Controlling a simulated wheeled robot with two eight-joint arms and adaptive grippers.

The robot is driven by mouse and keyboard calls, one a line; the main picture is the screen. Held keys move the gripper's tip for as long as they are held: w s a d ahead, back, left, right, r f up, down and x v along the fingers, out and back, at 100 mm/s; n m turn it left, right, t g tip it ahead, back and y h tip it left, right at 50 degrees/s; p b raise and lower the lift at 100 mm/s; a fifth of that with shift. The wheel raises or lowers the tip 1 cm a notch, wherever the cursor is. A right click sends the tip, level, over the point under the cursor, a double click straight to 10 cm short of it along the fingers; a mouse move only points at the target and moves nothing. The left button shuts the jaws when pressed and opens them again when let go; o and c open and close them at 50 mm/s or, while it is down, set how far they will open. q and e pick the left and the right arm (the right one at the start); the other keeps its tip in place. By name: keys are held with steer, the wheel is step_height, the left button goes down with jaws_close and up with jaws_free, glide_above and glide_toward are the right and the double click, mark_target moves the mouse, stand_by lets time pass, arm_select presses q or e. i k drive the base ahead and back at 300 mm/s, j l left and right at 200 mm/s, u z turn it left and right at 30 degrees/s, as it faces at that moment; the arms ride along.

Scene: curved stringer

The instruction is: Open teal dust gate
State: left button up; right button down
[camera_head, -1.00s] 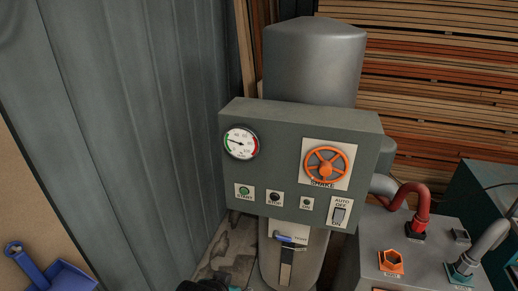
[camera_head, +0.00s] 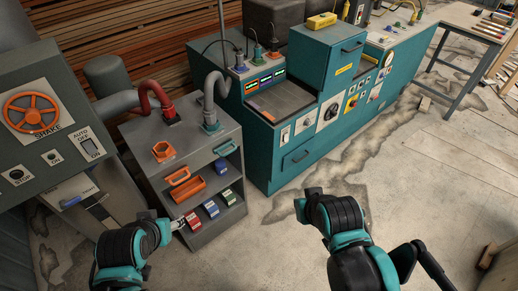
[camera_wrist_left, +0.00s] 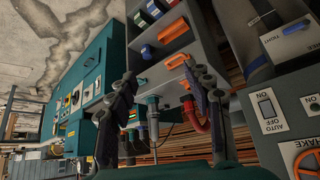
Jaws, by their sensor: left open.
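A grey cabinet (camera_head: 131,126) stands left of centre in the head view. On its sloped front are a teal pull handle (camera_head: 225,147), at upper right, and an orange handle (camera_head: 178,177). A grey hose (camera_head: 212,90) rises from a teal collar (camera_head: 212,128) on its top. In the wrist view the cabinet appears turned over, with the orange handle (camera_wrist_left: 178,60) between the fingers. My left gripper (camera_wrist_left: 160,84) is open and empty, facing the cabinet. In the head view my left arm is low, by the cabinet's lower front. My right arm's end (camera_head: 306,203) hangs over open floor; its fingers are unclear.
An orange bin (camera_head: 188,190) and red, blue and green boxes (camera_head: 211,208) sit on the cabinet shelves. A red hose (camera_head: 153,97) stands on top. A teal machine (camera_head: 290,160) is to the right, a grey control box (camera_head: 45,120) to the left. The floor in front is clear.

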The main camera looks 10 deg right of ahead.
mark_target(218, 151)
steer(key=i+j+z, duration=0.1)
steer(key=z, duration=0.3)
steer(key=i+j+z, duration=0.2)
steer(key=z, duration=0.25)
steer(key=i+j+z, duration=0.1)
steer(key=z, duration=0.3)
steer(key=j, duration=0.1)
